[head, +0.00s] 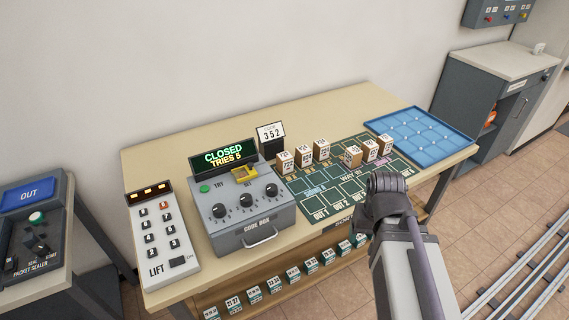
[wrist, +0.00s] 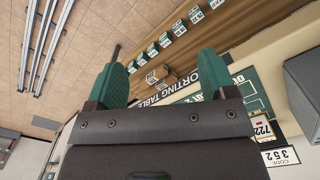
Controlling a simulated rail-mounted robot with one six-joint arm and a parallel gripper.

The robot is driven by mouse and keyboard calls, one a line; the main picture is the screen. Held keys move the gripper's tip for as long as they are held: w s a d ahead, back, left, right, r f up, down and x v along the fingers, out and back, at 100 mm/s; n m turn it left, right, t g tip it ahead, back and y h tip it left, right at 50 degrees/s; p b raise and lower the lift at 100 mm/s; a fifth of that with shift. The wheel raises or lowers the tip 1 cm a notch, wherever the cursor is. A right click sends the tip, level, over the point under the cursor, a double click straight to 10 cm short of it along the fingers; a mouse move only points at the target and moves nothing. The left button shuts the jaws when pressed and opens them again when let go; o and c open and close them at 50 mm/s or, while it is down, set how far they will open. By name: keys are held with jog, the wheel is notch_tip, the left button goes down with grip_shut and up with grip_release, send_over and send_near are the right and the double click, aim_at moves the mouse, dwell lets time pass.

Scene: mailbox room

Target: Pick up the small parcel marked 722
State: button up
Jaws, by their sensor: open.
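The small parcel that reads 722 (head: 285,162) is a brown box with a white label. It appears to stand at the left end of the group on the green sorting mat (head: 318,207), beside the code box. In the wrist view the 722 parcel (wrist: 262,128) shows at the right edge, partly cut off by my gripper's body. My gripper (wrist: 163,72) is open, its two green fingers apart with nothing held between them. In the head view my arm reaches over the table's front right, and the fingertips are hidden. The gripper is well to the right of the parcel.
Several similar parcels (head: 352,156) stand close by on the mat. The 352 sign (head: 271,135) and grey code box (head: 245,215) are near the 722 parcel. A blue tray (head: 418,132) lies right. More labelled parcels (head: 293,273) sit on the shelf below the tabletop.

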dwell(0.6)
notch_tip(320, 180, up, 7)
jog(key=n+t+y+p, duration=0.2)
jog(key=n+t+p, duration=0.1)
jog(key=n+p, duration=0.35)
send_over(285, 156)
jog(key=s, duration=0.1)
jog(key=shift+s+d, duration=0.2)
jog(key=shift+d, duration=0.25)
jog(key=shift+s+d+f, duration=0.1)
jog(key=shift+d+f, duration=0.05)
jog(key=b+x, duration=1.1)
jog(key=shift+s+d+f, duration=0.15)
jog(key=shift+s+d, duration=0.05)
jog(key=shift+s, duration=0.05)
jog(key=shift+r, duration=0.3)
jog(key=c, duration=1)
